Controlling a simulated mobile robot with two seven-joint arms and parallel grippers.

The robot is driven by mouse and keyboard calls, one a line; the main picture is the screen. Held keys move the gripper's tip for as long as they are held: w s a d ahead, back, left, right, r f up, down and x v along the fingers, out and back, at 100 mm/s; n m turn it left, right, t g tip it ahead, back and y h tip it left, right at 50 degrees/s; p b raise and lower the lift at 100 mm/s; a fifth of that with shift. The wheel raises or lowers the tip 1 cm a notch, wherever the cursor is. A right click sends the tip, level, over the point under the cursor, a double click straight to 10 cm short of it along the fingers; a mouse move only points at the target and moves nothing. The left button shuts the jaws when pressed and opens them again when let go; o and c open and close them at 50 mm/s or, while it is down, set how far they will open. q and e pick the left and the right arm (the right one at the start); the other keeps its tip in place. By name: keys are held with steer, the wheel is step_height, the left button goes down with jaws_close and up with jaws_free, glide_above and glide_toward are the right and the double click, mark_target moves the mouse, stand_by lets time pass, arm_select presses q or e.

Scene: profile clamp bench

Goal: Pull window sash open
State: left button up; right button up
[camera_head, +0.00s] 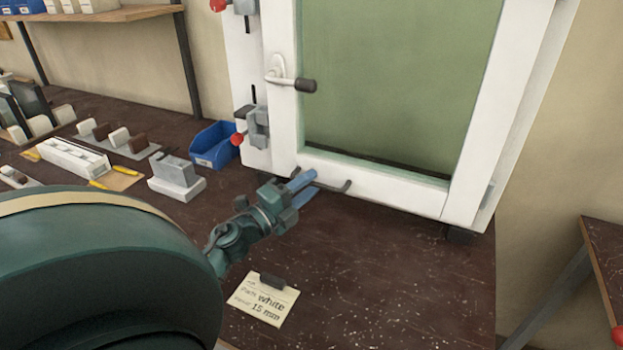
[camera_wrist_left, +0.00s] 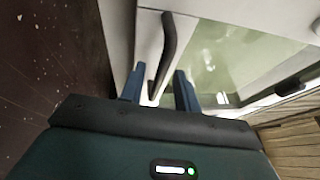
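The window sash (camera_head: 385,186) is a white frame around a greenish pane (camera_head: 400,75), standing at the back of the bench. A dark bar handle (camera_head: 337,188) is on its lower rail; it also shows in the left wrist view (camera_wrist_left: 169,45). My left gripper (camera_head: 314,182) is at this bar, low on the sash. In the left wrist view its two blue fingers (camera_wrist_left: 159,70) are apart, with the near end of the bar between them. I cannot tell whether they touch it. A lever with a black grip (camera_head: 303,85) sits higher on the left stile. My right gripper is not in view.
A blue bin (camera_head: 214,146) and a grey block on a white base (camera_head: 177,178) stand left of the window. A paper note (camera_head: 264,298) lies on the bench in front. Red-knobbed clamps (camera_head: 255,130) line the left post. The bench's front right is clear.

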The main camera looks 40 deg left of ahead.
arm_select(q)
steer(key=shift+x, duration=0.75)
steer(key=shift+c, duration=0.3)
jaws_close()
